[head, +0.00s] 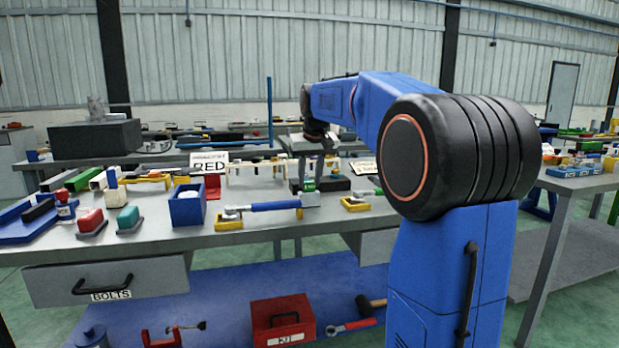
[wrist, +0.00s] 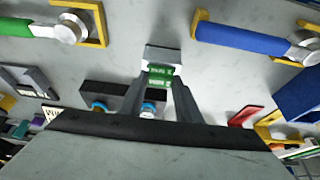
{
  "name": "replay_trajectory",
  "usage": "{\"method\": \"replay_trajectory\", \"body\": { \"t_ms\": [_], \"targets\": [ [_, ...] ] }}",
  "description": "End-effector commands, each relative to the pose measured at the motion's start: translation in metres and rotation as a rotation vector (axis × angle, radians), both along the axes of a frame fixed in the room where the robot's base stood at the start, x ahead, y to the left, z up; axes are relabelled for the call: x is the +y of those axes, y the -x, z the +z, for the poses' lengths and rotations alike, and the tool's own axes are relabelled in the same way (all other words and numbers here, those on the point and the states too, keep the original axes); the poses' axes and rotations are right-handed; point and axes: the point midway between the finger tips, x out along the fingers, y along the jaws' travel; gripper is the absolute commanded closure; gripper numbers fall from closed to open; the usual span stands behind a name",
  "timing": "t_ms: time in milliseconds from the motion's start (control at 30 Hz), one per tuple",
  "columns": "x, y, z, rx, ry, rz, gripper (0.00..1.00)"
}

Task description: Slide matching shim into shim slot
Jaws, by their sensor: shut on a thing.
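My gripper (head: 306,175) is above the workbench, pointing down, in the middle of the head view. In the wrist view my gripper (wrist: 161,80) is shut on a small green-labelled piece (wrist: 160,72), which I take for the shim. A pale grey block-like end (wrist: 165,54) shows just beyond the label; I cannot tell if it belongs to the same piece. The green piece also shows in the head view (head: 308,185), low between the fingers. A black block (wrist: 103,90) with blue-ringed parts lies beside and partly behind the fingers. I cannot make out the shim slot.
A blue-handled tool on a yellow holder (head: 262,207) lies left of the gripper. A green-handled one (wrist: 60,27) is at upper left in the wrist view.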

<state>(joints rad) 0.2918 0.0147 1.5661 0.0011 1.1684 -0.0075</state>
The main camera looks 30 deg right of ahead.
Motion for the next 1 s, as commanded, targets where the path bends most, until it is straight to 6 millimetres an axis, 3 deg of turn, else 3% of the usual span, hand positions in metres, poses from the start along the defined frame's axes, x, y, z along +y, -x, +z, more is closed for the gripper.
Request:
{"method": "replay_trajectory", "body": {
  "t_ms": [433, 467, 533, 767, 867, 1000],
  "targets": [
    [0.0000, 0.0000, -0.0022, 0.000, 0.000, 0.000, 0.92],
    [0.0000, 0.0000, -0.0022, 0.000, 0.000, 0.000, 0.67],
    [0.0000, 0.0000, -0.0022, 0.000, 0.000, 0.000, 0.50],
    [0.0000, 0.0000, -0.0022, 0.000, 0.000, 0.000, 0.48],
    [0.0000, 0.0001, -0.0022, 0.000, 0.000, 0.000, 0.26],
    [0.0000, 0.0000, -0.0022, 0.000, 0.000, 0.000, 0.26]
  ]
}}
